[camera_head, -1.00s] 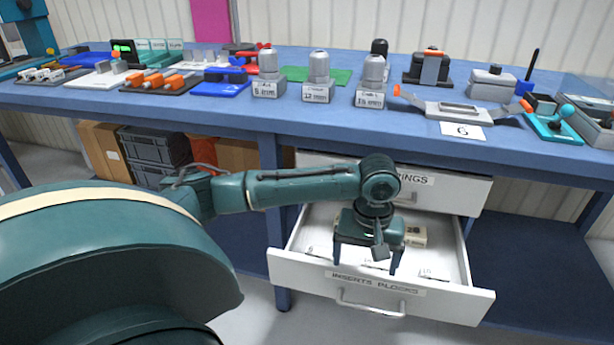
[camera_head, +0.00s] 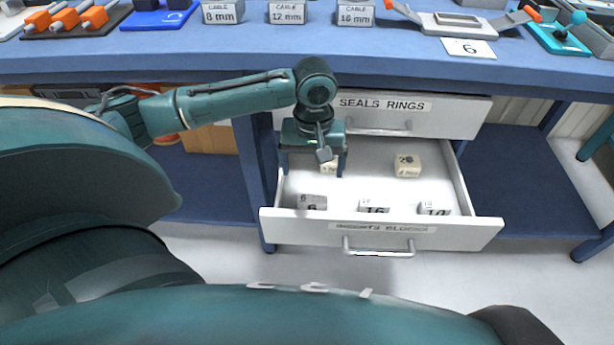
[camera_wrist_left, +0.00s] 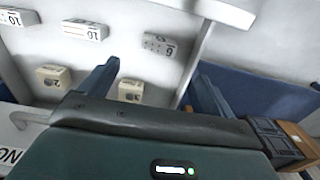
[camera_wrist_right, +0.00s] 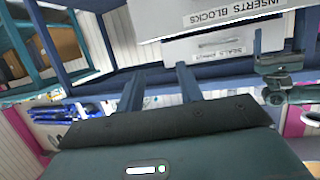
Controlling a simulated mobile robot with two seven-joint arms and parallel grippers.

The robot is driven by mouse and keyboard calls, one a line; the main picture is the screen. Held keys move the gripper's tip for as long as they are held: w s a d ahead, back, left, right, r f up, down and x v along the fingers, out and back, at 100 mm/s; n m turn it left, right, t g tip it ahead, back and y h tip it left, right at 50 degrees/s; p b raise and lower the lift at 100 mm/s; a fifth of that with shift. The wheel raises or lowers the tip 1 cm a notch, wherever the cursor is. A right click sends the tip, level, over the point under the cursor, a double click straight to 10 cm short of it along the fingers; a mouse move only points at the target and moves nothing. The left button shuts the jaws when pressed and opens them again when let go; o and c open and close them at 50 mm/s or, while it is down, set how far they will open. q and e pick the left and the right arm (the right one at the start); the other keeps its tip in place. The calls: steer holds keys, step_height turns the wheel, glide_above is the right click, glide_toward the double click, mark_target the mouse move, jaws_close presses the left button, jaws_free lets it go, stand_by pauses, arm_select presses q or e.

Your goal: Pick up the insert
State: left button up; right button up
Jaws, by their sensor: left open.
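The open drawer labelled INSERTS BLOCKS (camera_head: 470,228) holds several small blocks. A grey insert marked 6 (camera_head: 312,202) lies at its front left. White inserts lie at the front middle (camera_head: 374,206) and front right (camera_head: 434,208). Two cream blocks lie farther back, one at the right (camera_head: 407,165) and one (camera_head: 329,168) partly hidden by my left gripper. My left gripper (camera_head: 312,173) is open and empty over the drawer's left part. In the left wrist view, the grey insert (camera_wrist_left: 159,45) lies just beyond the fingertips. My right gripper (camera_wrist_right: 160,72) is open and empty, away from the drawer.
The shut SEALS RINGS drawer (camera_head: 460,112) is directly above the open one. The blue bench top (camera_head: 330,65) carries cable blocks, a grey fixture (camera_head: 470,22) behind a card marked 6 (camera_head: 469,48), and a teal device (camera_head: 565,38).

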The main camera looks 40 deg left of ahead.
arm_select(q)
step_height(320, 180, down, 6)
steer(key=shift+b, duration=0.95)
steer(key=f, duration=0.1)
steer(key=f+b, duration=0.1)
steer(key=f, duration=0.1)
steer(key=f+b, duration=0.1)
steer(key=shift+w+f, duration=0.25)
steer(key=shift+f, duration=0.25)
arm_select(e)
steer(key=f, duration=0.1)
steer(key=w+a+f+n+t, duration=0.1)
steer(key=f, duration=0.1)
steer(key=shift+w+a+y, duration=0.1)
steer(key=shift+w+y, duration=0.1)
steer(key=shift+y, duration=0.1)
arm_select(q)
steer(key=c, duration=1.1)
